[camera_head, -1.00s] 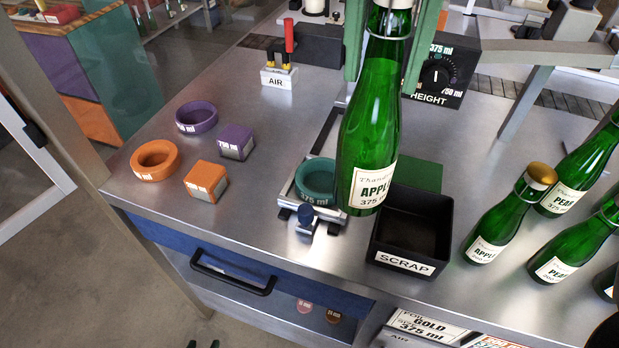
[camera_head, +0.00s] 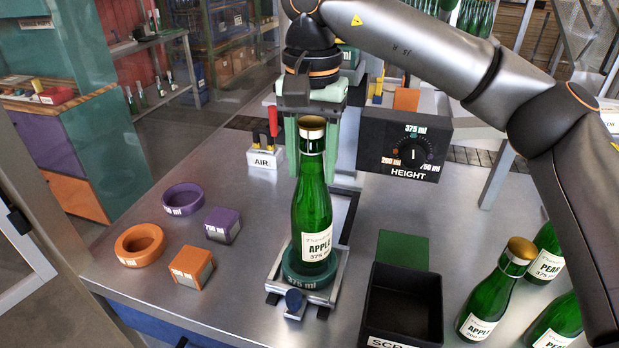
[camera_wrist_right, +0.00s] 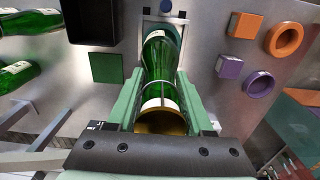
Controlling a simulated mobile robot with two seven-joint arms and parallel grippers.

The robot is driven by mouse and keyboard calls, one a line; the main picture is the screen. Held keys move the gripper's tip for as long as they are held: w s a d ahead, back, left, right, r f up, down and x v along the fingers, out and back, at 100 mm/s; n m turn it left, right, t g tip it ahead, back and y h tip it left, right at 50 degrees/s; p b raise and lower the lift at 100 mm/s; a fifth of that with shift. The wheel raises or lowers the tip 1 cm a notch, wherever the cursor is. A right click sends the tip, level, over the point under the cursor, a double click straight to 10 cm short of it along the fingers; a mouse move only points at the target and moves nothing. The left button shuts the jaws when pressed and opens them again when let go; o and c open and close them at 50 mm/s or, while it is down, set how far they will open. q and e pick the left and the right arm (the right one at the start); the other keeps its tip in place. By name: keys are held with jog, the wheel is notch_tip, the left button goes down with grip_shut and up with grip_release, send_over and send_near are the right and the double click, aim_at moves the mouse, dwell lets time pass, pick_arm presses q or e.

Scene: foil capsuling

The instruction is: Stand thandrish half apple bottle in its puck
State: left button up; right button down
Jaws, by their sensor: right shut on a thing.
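The green half apple bottle (camera_head: 312,215), labelled apple 375 ml with a gold top, is upright in the head view. Its base is at the teal 375 ml puck (camera_head: 308,275), with the puck's rim around the bottle's foot. I cannot tell whether the base is fully seated. My right gripper (camera_head: 312,135) is above, its green fingers shut on the bottle's neck. The bottle also shows between the fingers in the right wrist view (camera_wrist_right: 160,75). My left gripper is not in view.
An orange ring (camera_head: 139,244), a purple ring (camera_head: 183,199), an orange block (camera_head: 192,266) and a purple block (camera_head: 222,225) lie to the left. A black scrap bin (camera_head: 402,305) and other green bottles (camera_head: 490,290) stand right. The height dial box (camera_head: 404,144) is behind.

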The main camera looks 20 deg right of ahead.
aim_at(309, 119)
jog(key=shift+w+f, duration=0.4)
jog(key=shift+f, duration=0.75)
jog(key=shift+w+f, duration=0.1)
jog(key=shift+f, duration=0.8)
jog(key=shift+f, duration=0.15)
jog(key=shift+c, duration=1.5)
grip_release()
jog(key=shift+f, duration=0.1)
notch_tip(309, 119, up, 12)
jog(key=shift+r+p, duration=0.2)
jog(key=shift+p, duration=0.45)
